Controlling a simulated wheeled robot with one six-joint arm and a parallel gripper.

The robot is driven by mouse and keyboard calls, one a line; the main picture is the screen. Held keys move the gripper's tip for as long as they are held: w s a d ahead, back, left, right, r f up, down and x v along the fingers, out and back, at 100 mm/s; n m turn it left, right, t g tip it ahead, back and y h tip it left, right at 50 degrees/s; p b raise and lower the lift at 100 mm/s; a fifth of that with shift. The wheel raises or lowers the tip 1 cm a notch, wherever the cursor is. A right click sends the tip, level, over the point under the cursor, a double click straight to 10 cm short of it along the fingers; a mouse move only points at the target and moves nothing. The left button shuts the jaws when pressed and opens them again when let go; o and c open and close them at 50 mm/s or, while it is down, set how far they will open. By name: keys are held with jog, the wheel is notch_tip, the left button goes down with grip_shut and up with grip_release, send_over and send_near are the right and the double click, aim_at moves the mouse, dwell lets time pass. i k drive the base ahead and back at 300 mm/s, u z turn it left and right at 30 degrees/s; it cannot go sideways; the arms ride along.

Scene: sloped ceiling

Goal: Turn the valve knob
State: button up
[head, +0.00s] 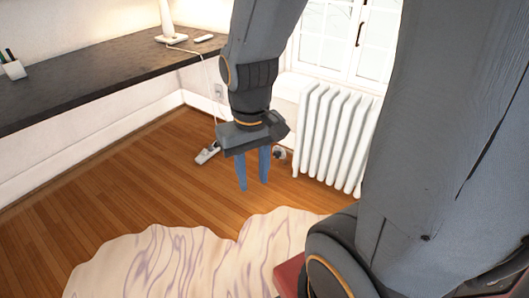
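A small valve knob (280,153) shows at the lower left end of the white radiator (335,137), just right of my gripper and partly hidden behind it. My gripper (253,187) points down in front of it. Its two blue fingers are apart with a gap between them, and I see nothing held. The fingertips appear lower in the picture than the knob. I cannot tell from this view how far the gripper is from the knob in depth.
A dark desk (90,80) runs along the left wall. A power strip (208,153) with a cable lies on the wooden floor (130,185) left of the gripper. A wavy patterned rug (180,262) covers the foreground. A window (345,40) is above the radiator.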

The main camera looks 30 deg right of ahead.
aim_at(277, 154)
jog(key=z, duration=0.2)
jog(key=i, duration=0.65)
jog(key=z, duration=0.9)
jog(key=i, duration=0.45)
jog(key=z, duration=0.35)
